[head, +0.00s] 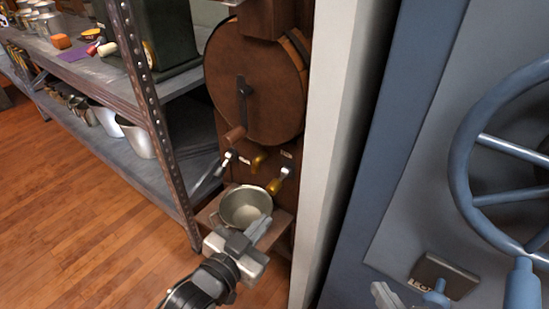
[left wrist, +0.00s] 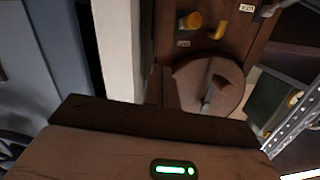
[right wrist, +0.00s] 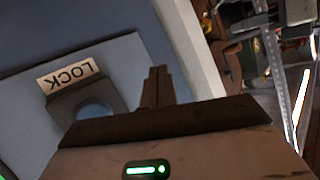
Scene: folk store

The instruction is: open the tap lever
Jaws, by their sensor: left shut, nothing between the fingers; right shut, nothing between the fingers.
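A brown machine (head: 252,85) with a round drum has several small taps on its lower front. A yellow spout (head: 258,161) is in the middle, a grey lever (head: 228,160) to its left and a lever with a brass-coloured end (head: 283,178) to its right. The left wrist view shows a yellow tap part (left wrist: 191,21) and labels, upside down. A metal pot (head: 246,207) stands on the small ledge below. My left gripper (head: 262,224) is shut and empty, in front of the pot and below the taps. My right gripper (right wrist: 157,88) is shut and empty, near a LOCK sign.
A metal shelf rack (head: 152,110) with pots stands left of the machine. A pale wall edge (head: 335,130) divides it from a blue door (head: 425,200) with a spoked wheel (head: 465,150) on the right. Wooden floor (head: 85,220) is clear at the lower left.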

